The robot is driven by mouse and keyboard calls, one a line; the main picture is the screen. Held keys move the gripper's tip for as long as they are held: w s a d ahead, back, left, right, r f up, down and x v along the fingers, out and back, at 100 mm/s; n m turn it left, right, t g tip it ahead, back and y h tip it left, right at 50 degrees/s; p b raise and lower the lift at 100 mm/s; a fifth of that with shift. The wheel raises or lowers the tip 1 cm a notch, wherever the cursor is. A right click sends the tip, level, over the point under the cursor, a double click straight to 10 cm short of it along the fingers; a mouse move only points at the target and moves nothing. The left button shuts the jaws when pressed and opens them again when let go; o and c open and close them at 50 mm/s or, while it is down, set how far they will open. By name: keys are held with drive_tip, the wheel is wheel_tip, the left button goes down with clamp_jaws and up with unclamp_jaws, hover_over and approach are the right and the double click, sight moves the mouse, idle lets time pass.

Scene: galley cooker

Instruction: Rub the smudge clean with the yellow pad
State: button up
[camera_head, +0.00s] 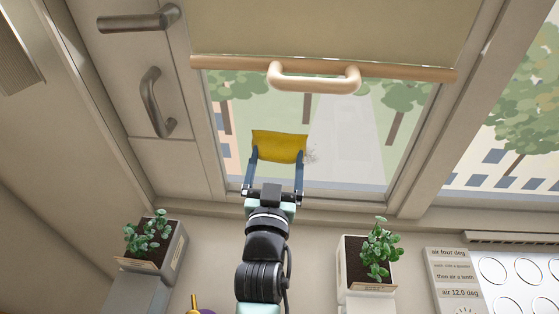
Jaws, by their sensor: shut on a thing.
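The yellow pad (279,146) is held between the two blue fingers of my gripper (276,160). My gripper is shut on it, reaching up in front of the window pane. A faint grey smudge (312,156) shows on the glass (345,165) just to the right of the pad, close to the right fingertip. Part of the smudge may be hidden behind the pad. I cannot tell whether the pad touches the glass.
A blind (330,30) with a wooden handle (314,77) covers the window's upper part. Potted plants stand below on the left (150,245) and right (370,262). Metal handles (153,103) are on the left panels. A label board (453,280) is at lower right.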

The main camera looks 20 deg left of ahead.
drive_tip(key=shift+r+p, duration=0.2)
drive_tip(key=shift+p, duration=0.15)
drive_tip(key=shift+w+d+p, duration=0.15)
drive_tip(key=shift+d+p, duration=0.45)
drive_tip(key=shift+p, duration=0.3)
drive_tip(key=shift+w+d+f+p, duration=0.15)
drive_tip(key=shift+d+p, duration=0.3)
drive_tip(key=shift+d, duration=0.1)
drive_tip(key=shift+a+p, duration=0.15)
drive_tip(key=shift+p, duration=0.8)
drive_tip(key=a+p, duration=0.1)
drive_tip(key=p, duration=0.2)
drive_tip(key=shift+f, duration=0.15)
